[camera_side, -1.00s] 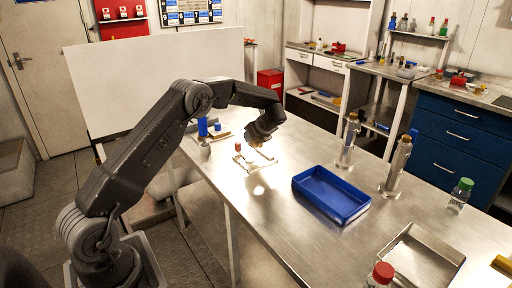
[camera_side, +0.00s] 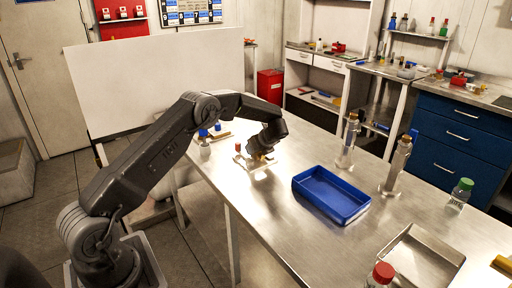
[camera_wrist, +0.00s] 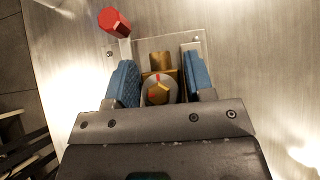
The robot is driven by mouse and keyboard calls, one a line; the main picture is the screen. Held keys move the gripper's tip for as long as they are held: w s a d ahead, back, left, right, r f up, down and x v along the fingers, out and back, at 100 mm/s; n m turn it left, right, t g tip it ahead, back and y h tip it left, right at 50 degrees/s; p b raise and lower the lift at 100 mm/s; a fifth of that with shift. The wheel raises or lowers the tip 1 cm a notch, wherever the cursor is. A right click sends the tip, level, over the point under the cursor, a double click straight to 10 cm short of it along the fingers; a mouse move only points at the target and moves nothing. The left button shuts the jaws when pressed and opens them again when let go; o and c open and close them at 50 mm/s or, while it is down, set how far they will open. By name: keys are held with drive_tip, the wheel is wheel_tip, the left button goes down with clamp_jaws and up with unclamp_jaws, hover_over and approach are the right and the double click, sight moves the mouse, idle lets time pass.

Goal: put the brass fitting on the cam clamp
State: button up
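The brass fitting (camera_wrist: 160,60) sits between the two blue finger pads of my gripper (camera_wrist: 161,80) in the wrist view. It has a brass body and a grey round end with a gold hex and a red mark. The pads appear closed on its sides. The cam clamp's pale plate (camera_wrist: 196,42) lies just beyond and under the fitting, with a red knob (camera_wrist: 114,21) at its upper left. In the side view, my gripper (camera_side: 260,154) is low over the right part of the clamp (camera_side: 243,162). Whether the fitting touches the plate is hidden.
A blue tray (camera_side: 331,195) stands to the right on the steel table (camera_side: 270,220). Tall clear cylinders (camera_side: 397,166) stand behind it. Small blue-topped items (camera_side: 204,143) are left of the clamp. A metal scoop-like pan (camera_side: 420,258) lies at the front right.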

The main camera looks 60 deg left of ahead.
drive_tip(key=shift+o, duration=1.2)
drive_tip(key=shift+r, duration=0.1)
drive_tip(key=s+d+r+n+t+h, duration=0.15)
drive_tip(key=s+d+r, duration=0.25)
drive_tip(key=d+r, duration=0.45)
drive_tip(key=s+d+r+n+h, duration=0.1)
drive_tip(key=s+d+r+n, duration=0.2)
drive_tip(key=d+r, duration=0.55)
drive_tip(key=s+d+r+n+t+h, duration=0.2)
drive_tip(key=s+d+r+n, duration=0.3)
drive_tip(key=s, duration=0.4)
drive_tip(key=s+d+n+t+h, duration=0.1)
drive_tip(key=s+d+n, duration=0.3)
drive_tip(key=s, duration=0.5)
drive_tip(key=s+d+n+t+h, duration=0.1)
drive_tip(key=s+d+n+h, duration=0.2)
drive_tip(key=s, duration=0.7)
drive_tip(key=shift+s+d+f+n, duration=0.2)
drive_tip(key=shift+d+f+n, duration=0.25)
drive_tip(key=shift+d+n, duration=0.25)
